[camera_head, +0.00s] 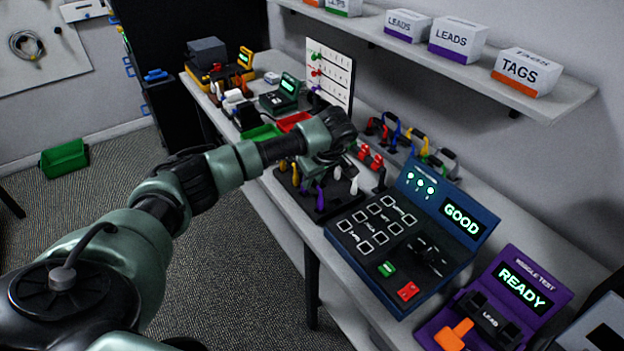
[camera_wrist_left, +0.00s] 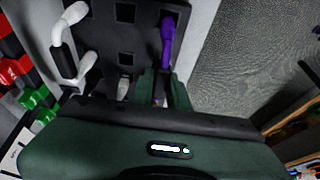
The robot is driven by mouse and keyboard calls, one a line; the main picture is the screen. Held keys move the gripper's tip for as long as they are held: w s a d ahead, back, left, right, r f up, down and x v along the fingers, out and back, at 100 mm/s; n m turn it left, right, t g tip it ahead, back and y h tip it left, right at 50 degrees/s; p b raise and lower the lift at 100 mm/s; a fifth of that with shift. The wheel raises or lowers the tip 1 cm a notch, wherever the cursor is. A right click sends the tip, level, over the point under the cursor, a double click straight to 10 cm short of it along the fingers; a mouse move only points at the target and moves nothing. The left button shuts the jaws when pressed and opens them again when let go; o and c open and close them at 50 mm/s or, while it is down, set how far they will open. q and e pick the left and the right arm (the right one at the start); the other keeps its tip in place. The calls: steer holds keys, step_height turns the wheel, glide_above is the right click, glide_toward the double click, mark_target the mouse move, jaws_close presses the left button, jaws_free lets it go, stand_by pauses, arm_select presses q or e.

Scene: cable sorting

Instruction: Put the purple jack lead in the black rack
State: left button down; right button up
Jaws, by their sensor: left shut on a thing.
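The black rack (camera_head: 291,195) stands on the bench and holds several leads upright. In the left wrist view it is a black plate (camera_wrist_left: 143,45) with square holes. My left gripper (camera_head: 318,178) is low over the rack, pointing down, with its fingers (camera_wrist_left: 162,88) close together. A purple jack lead (camera_head: 320,198) shows just below the gripper, at the rack. In the left wrist view a purple plug (camera_wrist_left: 168,36) runs toward the fingers, and the gripper is shut on purple. The hand hides the lower part, so how deep it sits is unclear. My right gripper is out of view.
White leads (camera_head: 354,186) stand close to the gripper. A blue tester reading GOOD (camera_head: 463,215) and a purple tester reading READY (camera_head: 526,285) are to the right. Red (camera_head: 293,121) and green (camera_head: 262,133) bins lie behind the arm. A shelf (camera_head: 560,99) overhangs the bench.

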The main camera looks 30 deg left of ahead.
arm_select(q)
steer(key=shift+f+b, duration=0.25)
steer(key=shift+b, duration=0.05)
stand_by(0.4)
stand_by(0.3)
steer(key=shift+f, duration=0.15)
stand_by(0.4)
steer(key=c, duration=1.3)
jaws_free()
steer(key=o, duration=0.6)
